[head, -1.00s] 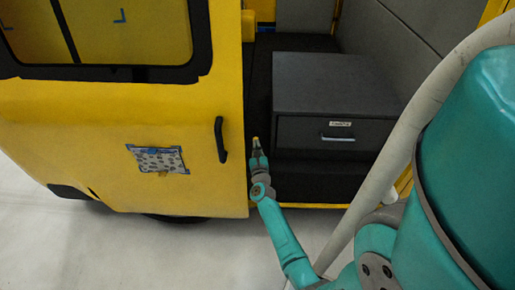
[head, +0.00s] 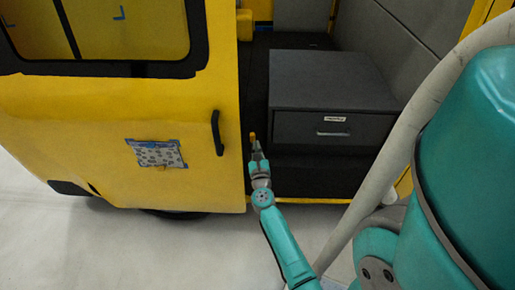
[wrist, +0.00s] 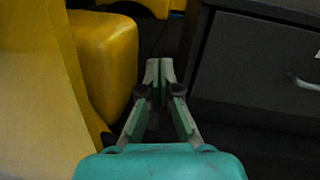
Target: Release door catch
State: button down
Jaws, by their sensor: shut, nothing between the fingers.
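The yellow van door (head: 120,120) fills the left of the head view, with a black handle (head: 217,132) near its right edge. A small orange-yellow piece (head: 252,137) shows at the tip of my gripper (head: 257,150); I cannot tell whether it is the door catch or touches the fingers. My gripper is shut and empty, just right of the door edge, in front of the dark opening. In the wrist view, my gripper (wrist: 160,66) points inward with its fingertips together. A rounded yellow block (wrist: 105,58) stands close on its left.
A dark grey drawer unit (head: 330,80) with a metal handle stands inside the van, right of my gripper; it also shows in the wrist view (wrist: 250,70). A patterned patch (head: 155,153) is taped to the door. Pale floor (head: 120,245) lies clear in front.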

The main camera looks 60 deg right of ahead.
jog(key=shift+s+a+r, duration=0.3)
jog(key=shift+a+r, duration=0.1)
jog(key=shift+r, duration=0.1)
jog(key=shift+s+a+r, duration=0.25)
jog(key=shift+a+r, duration=0.15)
jog(key=shift+r, duration=0.1)
jog(key=s+a+f+n+t+y, duration=0.1)
jog(key=s+a+n+t+y, duration=0.25)
jog(key=a+n, duration=0.85)
jog(key=s+a+n+t+y, duration=0.25)
jog(key=s+a+n, duration=0.25)
jog(key=a+n, duration=0.65)
jog(key=s+a+r+n+y, duration=0.3)
jog(key=s+a+n+y, duration=0.2)
jog(key=s+a+n, duration=0.3)
jog(key=s+a+r+n+y, duration=0.4)
jog(key=s+a+n, duration=0.3)
jog(key=a+n, duration=0.3)
jog(key=n+y, duration=0.1)
jog(key=n, duration=0.3)
jog(key=shift+s+a+r+n+g, duration=0.3)
jog(key=shift+s+a+n+g, duration=0.05)
jog(key=shift+s+g, duration=0.05)
